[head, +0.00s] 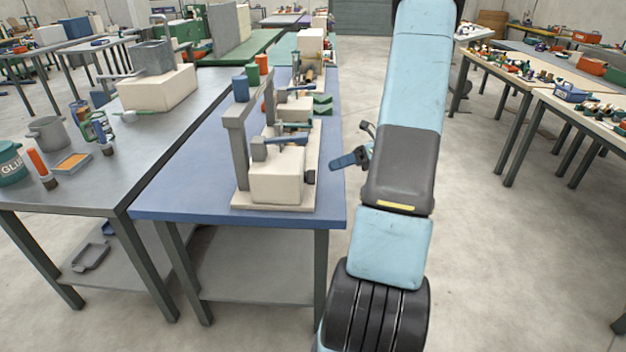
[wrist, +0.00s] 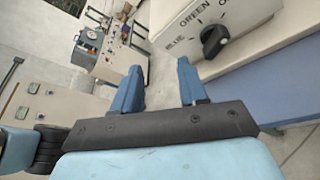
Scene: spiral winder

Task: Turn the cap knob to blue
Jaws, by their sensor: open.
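The black cap knob (wrist: 214,40) sits on the side of a cream housing (wrist: 258,14) in the wrist view. Lettering around it reads BLUE at left and what looks like GREEN above; a further label is cut off. I cannot tell which label the knob points to. In the head view the dark knob (head: 309,178) shows on the right side of the cream winder (head: 277,186). My gripper (wrist: 160,70) is open and empty, its two blue fingers apart from the knob, which lies beyond and right of the right finger. In the head view my gripper (head: 346,161) is right of the winder.
The winder stands near the front right corner of a blue-topped table (head: 180,200), with more devices behind it. A grey upright frame (head: 239,150) rises at its left. The concrete floor right of the table is open around my arm.

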